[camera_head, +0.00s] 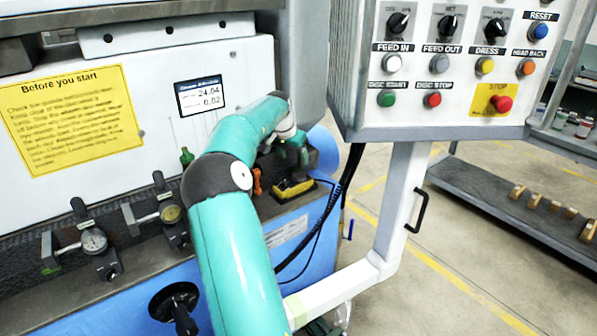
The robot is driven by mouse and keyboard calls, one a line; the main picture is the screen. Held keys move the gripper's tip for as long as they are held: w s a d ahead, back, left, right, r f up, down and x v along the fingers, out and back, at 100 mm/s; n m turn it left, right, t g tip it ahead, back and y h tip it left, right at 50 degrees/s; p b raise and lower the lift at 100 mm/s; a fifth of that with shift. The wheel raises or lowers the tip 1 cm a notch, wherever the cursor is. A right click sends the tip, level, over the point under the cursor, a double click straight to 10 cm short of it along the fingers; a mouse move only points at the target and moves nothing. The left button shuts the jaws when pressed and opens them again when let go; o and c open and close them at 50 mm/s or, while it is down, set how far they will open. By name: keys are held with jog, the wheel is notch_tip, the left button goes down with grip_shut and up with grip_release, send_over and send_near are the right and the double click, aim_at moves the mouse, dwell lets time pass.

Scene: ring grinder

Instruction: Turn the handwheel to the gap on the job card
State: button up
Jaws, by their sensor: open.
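A black round wheel or knob with a stubby handle (175,303) sits low on the blue front of the machine, left of my arm. It looks like the handwheel, partly cut by the lower edge of the view. My teal arm rises from the bottom and bends over the machine's ledge. My gripper (288,151) is at its far end, above a yellow-and-black block (293,189) and apart from the black wheel. Its fingers are small and hard to make out.
Dial gauges on brackets (94,241) line the ledge. A yellow notice (70,120) hangs on the panel. A control box (450,70) with knobs and buttons stands right, on a pale post (402,200). A dark cable hangs beside it. Open floor and a shelf (500,205) lie farther right.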

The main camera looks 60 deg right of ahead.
aim_at(299, 174)
jog(key=x, duration=0.8)
jog(key=shift+d+f, duration=0.15)
jog(key=shift+f, duration=0.25)
jog(key=c, duration=1)
